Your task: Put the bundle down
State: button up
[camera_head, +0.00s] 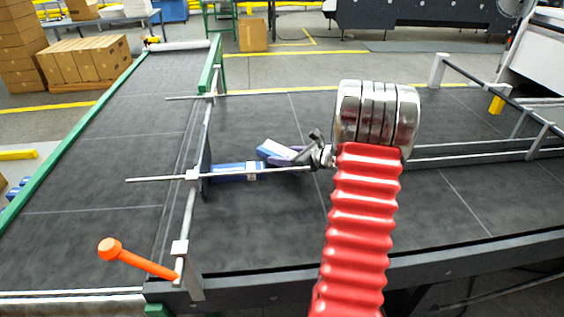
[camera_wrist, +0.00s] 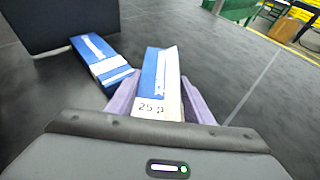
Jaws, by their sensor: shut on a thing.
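My gripper (camera_wrist: 155,108) is shut on a blue and white bundle (camera_wrist: 160,70), held between its purple fingers in the wrist view. The bundle's near end bears the print "25 p". In the head view the held bundle (camera_head: 272,149) shows at an angle at the end of my red arm, just above or on the dark belt (camera_head: 260,225); I cannot tell whether it touches. A second blue and white bundle (camera_wrist: 103,62) lies on the belt to the left of the held one. It also shows in the head view (camera_head: 235,171), close to a dark upright plate (camera_head: 205,168).
A metal rail with cross rods (camera_head: 160,179) runs along the belt's left side, with an orange handle (camera_head: 140,260) in front. More rails (camera_head: 470,153) lie at the right. The belt around the bundles is otherwise clear. Brown cartons (camera_head: 85,62) stand far back left.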

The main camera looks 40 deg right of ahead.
jog(key=shift+f, duration=1.2)
jog(key=o, duration=0.8)
jog(key=shift+f, duration=0.1)
jog(key=shift+o, duration=0.2)
jog(key=shift+s+d+r, duration=0.15)
jog(key=shift+s+r, duration=0.2)
jog(key=shift+s, duration=0.2)
jog(key=v, duration=1)
jog(key=shift+s+r, duration=0.1)
jog(key=shift+s, duration=0.35)
